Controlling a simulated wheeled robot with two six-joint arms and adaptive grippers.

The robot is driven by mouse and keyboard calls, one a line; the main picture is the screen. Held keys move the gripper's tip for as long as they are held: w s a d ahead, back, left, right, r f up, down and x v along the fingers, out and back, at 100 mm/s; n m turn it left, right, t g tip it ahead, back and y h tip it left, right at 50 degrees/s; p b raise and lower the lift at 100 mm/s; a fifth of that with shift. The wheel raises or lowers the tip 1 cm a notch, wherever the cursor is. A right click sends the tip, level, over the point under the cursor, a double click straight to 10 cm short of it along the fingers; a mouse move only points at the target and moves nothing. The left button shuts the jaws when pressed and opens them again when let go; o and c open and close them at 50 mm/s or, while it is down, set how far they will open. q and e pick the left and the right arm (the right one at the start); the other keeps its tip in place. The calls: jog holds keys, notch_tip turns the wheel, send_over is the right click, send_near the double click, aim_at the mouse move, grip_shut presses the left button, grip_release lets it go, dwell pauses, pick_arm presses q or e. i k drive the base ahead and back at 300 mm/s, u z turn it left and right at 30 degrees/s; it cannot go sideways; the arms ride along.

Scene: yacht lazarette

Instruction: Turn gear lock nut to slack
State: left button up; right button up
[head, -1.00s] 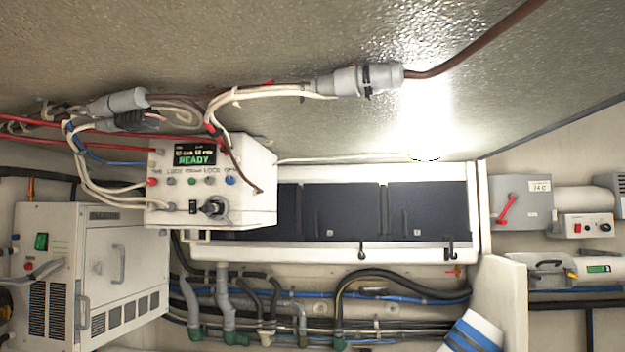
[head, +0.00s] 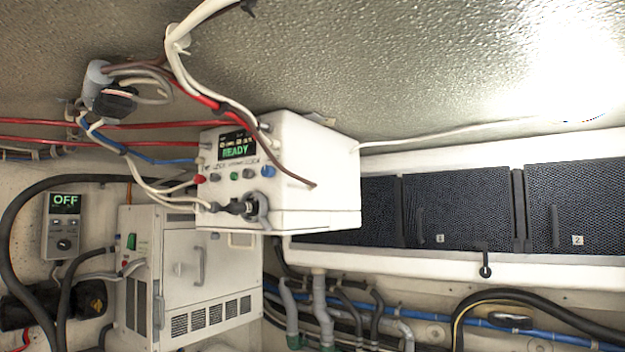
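A white control box (head: 310,170) hangs below the ceiling near the middle of the head view. Its dark display (head: 235,147) has a green line reading READY. A row of small coloured buttons and fittings, with labels too small to read surely, runs below the display. A black round fitting (head: 238,207) with a grey ring (head: 261,209) sits at the lower right of the box's front. I cannot tell which part is the gear lock nut, or its setting. Neither of my grippers is in view.
A grey panel (head: 61,242) reading OFF is on the left wall, beside a white vented cabinet (head: 212,275). Dark locker doors (head: 455,212) line the right. Hoses run below.

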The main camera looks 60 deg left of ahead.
aim_at(247, 173)
jog(key=i, duration=0.4)
jog(key=u, duration=0.95)
